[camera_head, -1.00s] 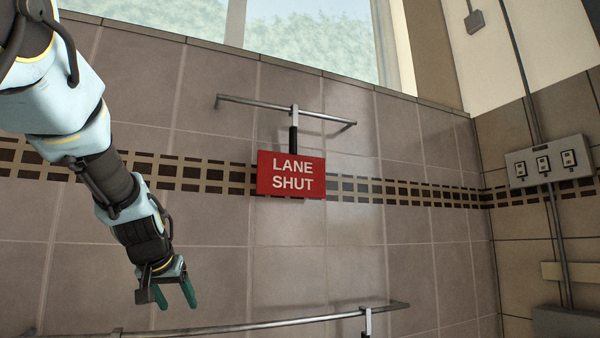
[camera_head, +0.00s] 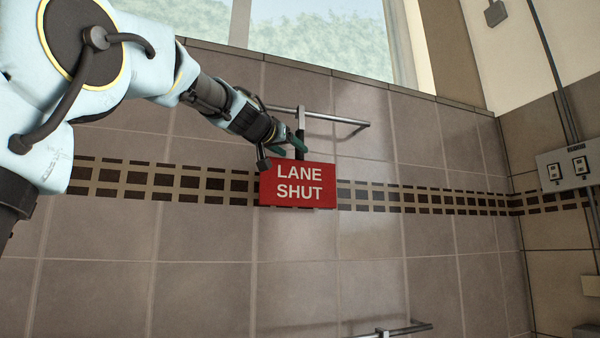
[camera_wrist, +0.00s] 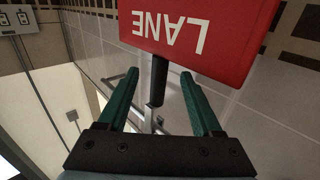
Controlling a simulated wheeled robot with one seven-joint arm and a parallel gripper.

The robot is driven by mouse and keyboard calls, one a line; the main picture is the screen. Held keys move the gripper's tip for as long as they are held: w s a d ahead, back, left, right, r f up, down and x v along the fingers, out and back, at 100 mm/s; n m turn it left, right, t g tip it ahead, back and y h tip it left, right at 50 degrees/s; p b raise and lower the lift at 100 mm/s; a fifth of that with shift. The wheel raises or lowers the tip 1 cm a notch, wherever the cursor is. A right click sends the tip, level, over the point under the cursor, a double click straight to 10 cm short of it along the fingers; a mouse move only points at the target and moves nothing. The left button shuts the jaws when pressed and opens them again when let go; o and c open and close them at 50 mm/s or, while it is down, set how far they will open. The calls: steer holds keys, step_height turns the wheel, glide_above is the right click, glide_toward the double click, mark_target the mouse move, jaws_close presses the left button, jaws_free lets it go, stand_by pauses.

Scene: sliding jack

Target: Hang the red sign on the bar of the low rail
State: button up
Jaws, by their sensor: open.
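The red sign (camera_head: 298,183), lettered LANE SHUT, hangs from the upper rail (camera_head: 340,120) by a dark stem (camera_head: 301,147) and a metal hook at the stem's top. The low rail (camera_head: 410,329) shows only partly, at the bottom edge of the head view. My gripper (camera_head: 283,154) is open, at the sign's upper left by the stem. In the wrist view the sign (camera_wrist: 200,35) appears upside down. There the dark stem (camera_wrist: 159,84) lies between the two green fingers of my gripper (camera_wrist: 160,73), with a gap on both sides. The fingers do not grip it.
The tiled wall (camera_head: 200,245) stands behind both rails, with a dark patterned band across it. A grey switch box (camera_head: 570,163) is on the right wall. The wall area between the sign and the low rail is clear.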

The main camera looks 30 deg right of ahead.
mark_target(298, 154)
steer(key=shift+p+x, duration=1.05)
steer(key=shift+x, duration=1.75)
steer(key=shift+c, duration=0.4)
jaws_close()
